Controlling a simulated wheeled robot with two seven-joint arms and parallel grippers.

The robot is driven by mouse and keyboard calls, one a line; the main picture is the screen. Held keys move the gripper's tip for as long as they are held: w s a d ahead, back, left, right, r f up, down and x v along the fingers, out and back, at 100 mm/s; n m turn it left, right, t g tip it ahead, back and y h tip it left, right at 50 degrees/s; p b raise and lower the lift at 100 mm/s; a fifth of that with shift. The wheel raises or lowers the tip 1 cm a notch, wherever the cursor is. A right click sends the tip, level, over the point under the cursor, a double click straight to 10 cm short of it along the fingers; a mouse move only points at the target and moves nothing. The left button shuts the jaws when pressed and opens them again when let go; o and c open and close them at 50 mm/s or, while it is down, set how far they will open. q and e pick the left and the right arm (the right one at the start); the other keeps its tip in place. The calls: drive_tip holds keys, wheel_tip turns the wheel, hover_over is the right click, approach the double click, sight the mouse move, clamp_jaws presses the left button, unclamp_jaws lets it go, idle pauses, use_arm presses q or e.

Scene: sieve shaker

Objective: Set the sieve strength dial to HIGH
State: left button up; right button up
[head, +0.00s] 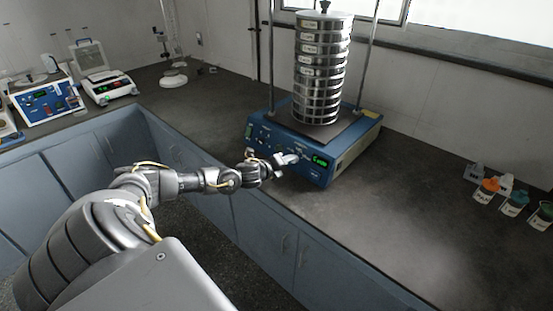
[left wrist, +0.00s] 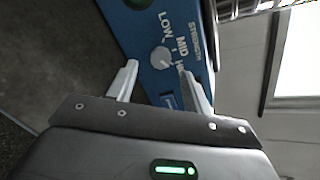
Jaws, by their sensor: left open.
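The sieve shaker has a blue base (head: 343,165) with a lit green display (head: 320,161) on its front panel. A tall stack of metal sieves (head: 322,72) stands on top. In the left wrist view, the round grey strength dial (left wrist: 160,57) sits on the blue panel beside the labels LOW, MID and a partly covered HIGH. I cannot tell clearly where its pointer aims. My left gripper (head: 286,159) is at the front panel. Its open fingers also show in the left wrist view (left wrist: 158,78), with the dial just beyond the gap between them. My right gripper is out of view.
Two upright rods (head: 371,50) flank the sieve stack. Small containers with coloured contents (head: 487,189) stand at the right. A white balance (head: 108,88) and a blue instrument (head: 48,102) stand at the left.

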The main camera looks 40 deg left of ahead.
use_arm(q)
drive_tip(key=v, duration=0.6)
drive_tip(key=shift+b, duration=0.4)
drive_tip(key=shift+d, duration=0.1)
